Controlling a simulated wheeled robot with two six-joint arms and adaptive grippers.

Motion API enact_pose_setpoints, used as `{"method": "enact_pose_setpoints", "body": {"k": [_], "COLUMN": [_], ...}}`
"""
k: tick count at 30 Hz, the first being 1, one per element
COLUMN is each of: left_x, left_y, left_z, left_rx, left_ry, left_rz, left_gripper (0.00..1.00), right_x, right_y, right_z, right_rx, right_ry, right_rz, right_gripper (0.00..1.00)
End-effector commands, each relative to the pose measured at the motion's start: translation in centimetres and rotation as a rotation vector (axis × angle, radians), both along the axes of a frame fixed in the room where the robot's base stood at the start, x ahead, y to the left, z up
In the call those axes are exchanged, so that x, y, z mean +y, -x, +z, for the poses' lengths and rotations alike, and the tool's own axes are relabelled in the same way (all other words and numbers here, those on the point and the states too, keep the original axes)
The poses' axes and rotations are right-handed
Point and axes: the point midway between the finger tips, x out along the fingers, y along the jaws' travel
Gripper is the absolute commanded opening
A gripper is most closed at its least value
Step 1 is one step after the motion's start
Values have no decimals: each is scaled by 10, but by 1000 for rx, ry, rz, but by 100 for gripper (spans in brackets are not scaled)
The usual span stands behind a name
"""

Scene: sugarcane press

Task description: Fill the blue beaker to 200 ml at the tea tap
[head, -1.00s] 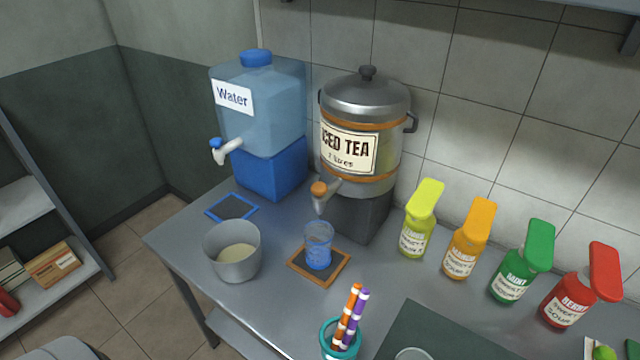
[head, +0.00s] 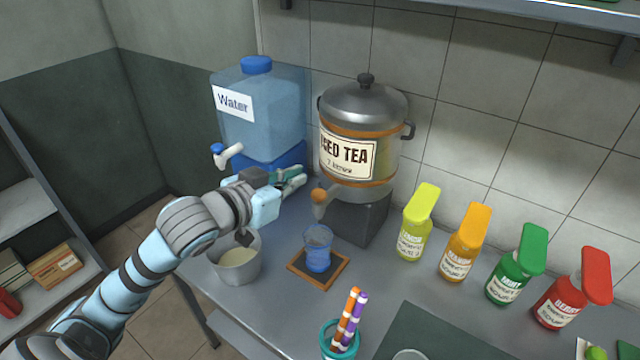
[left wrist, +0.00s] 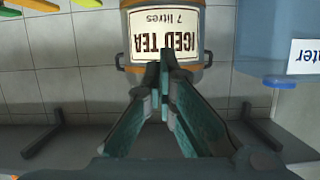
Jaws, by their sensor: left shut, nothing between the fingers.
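The blue beaker (head: 318,249) stands upright on a wood-framed dark mat (head: 331,277), below the tea tap. The iced tea dispenser (head: 362,130) has an orange-topped tap (head: 319,199) at its lower front; its label also shows upside down in the left wrist view (left wrist: 165,35). My left gripper (head: 303,177) is shut and empty, in the air just left of the tea tap and in front of the water tank's base. In the left wrist view its fingertips (left wrist: 165,60) meet in front of the tea label. The liquid level in the beaker cannot be read. My right gripper is not in view.
A blue water tank (head: 262,105) with a tap stands left of the dispenser. A grey pot (head: 236,268) sits below my left arm. Pens in a teal cup (head: 342,338) stand in front. Several syrup bottles (head: 464,242) line the right side.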

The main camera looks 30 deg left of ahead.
Motion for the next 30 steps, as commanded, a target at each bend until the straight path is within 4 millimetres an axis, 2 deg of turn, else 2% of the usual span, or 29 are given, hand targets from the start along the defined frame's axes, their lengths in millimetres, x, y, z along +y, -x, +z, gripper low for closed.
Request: {"method": "enact_pose_setpoints", "body": {"k": [5,15,18,21,30], "left_x": [-4,-13,-11,-11,-11], "left_y": [-25,-91,-88,-87,-87], "left_z": [-8,-34,-53,-64,-69], "left_rx": [1,5,5,4,1], "left_ry": [8,3,-1,-1,-1], "left_rz": [0,-2,-1,-1,0], "left_gripper": [0,0,0,0,0], "right_x": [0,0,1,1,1], "right_y": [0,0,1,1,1], "right_z": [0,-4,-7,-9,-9], "right_rx": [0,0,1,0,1], "right_ry": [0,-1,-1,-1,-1], "right_rz": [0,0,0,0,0], "right_gripper": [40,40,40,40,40]}}
